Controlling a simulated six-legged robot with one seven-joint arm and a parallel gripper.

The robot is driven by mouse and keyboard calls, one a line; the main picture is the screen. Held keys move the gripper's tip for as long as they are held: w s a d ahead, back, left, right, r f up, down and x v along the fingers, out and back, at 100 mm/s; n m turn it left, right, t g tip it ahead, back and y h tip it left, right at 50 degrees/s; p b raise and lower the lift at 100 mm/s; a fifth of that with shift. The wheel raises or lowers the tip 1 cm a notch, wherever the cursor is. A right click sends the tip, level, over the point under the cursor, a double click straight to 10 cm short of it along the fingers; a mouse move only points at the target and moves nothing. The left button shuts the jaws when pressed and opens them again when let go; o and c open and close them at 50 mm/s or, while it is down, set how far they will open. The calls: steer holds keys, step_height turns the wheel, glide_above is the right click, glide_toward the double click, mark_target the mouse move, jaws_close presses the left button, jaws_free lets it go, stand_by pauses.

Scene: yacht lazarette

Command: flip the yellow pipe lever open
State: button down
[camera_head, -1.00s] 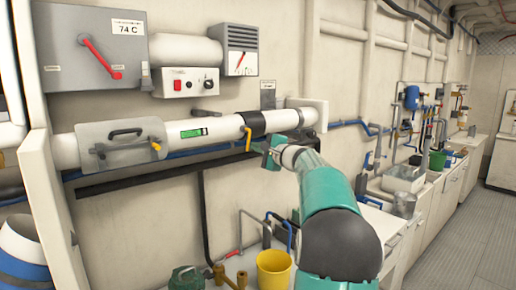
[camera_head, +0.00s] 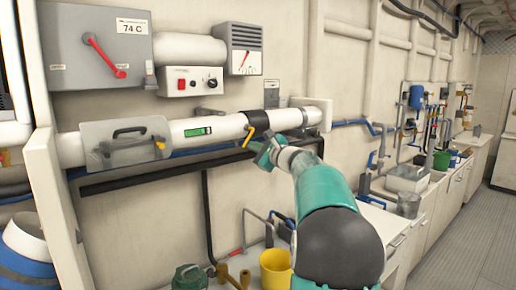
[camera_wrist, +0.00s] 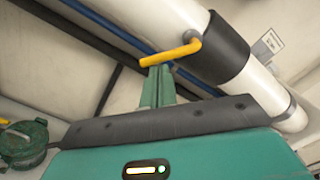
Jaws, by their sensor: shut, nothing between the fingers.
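The yellow pipe lever (camera_head: 249,137) hangs from a black collar (camera_head: 259,123) on the white pipe, tilted down and to the left. In the wrist view the lever (camera_wrist: 172,54) runs left from its pivot beside the black collar (camera_wrist: 222,52). My teal gripper (camera_head: 264,155) is just below and right of the lever, under the pipe. In the wrist view its closed fingers (camera_wrist: 158,76) reach up to the lever's underside, near mid-length. They hold nothing; whether they touch the lever I cannot tell for sure.
A second small yellow handle sits on the clear pipe cover (camera_head: 125,142) at left. A black rail (camera_head: 140,178) runs below the pipe. A yellow bucket (camera_head: 276,268) and a green object (camera_head: 189,278) stand below. The aisle floor (camera_head: 455,240) at right is clear.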

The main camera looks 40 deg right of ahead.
mark_target(247, 140)
steer(key=a+r+m, duration=0.1)
steer(key=m, duration=0.2)
steer(key=a+m, duration=0.1)
steer(key=m, duration=0.2)
steer(key=a+r+m, duration=0.1)
steer(key=m, duration=0.1)
steer(key=shift+w+r+m+h, duration=0.2)
steer(key=shift+r+m+h, duration=0.1)
steer(key=shift+m+h, duration=0.1)
steer(key=shift+r, duration=0.2)
steer(key=shift+a+r, duration=0.1)
